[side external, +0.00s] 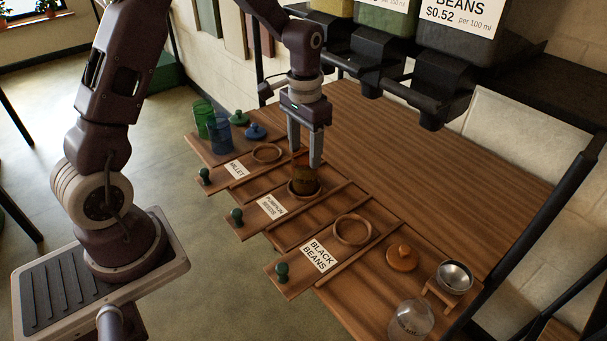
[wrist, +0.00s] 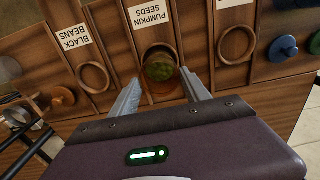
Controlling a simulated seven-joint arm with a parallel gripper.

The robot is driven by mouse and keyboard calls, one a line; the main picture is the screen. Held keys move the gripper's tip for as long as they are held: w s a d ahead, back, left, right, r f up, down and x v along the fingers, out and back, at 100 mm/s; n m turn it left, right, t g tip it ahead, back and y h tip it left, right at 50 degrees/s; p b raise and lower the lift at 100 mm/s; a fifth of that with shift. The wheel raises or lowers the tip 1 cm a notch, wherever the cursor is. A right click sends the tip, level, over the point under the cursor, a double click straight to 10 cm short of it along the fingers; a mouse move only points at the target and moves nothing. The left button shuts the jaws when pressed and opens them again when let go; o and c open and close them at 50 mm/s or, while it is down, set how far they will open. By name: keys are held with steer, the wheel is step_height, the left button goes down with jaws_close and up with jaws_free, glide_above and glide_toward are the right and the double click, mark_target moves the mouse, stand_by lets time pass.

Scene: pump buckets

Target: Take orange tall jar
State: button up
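The orange tall jar (side external: 306,182) is amber see-through glass and stands upright in the ring of the pumpkin seeds board. In the wrist view the jar (wrist: 160,72) shows from above, with green contents inside. My gripper (side external: 305,158) points down over the jar. Its two fingers are spread, one on each side of the jar's upper part. In the wrist view the gripper (wrist: 161,76) frames the jar between its fingertips. I cannot tell whether either finger touches the glass.
Empty rings stand on the millet board (side external: 267,153) and the black beans board (side external: 353,230). Green and blue jars (side external: 218,130) with lids stand at the left. An orange lid (side external: 402,257), metal bowl (side external: 455,277) and clear jar (side external: 411,320) are at the right. Dispensers (side external: 436,88) hang behind.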

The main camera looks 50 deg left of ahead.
steer(key=c, duration=0.6)
step_height(320, 180, up, 6)
steer(key=shift+r, duration=0.1)
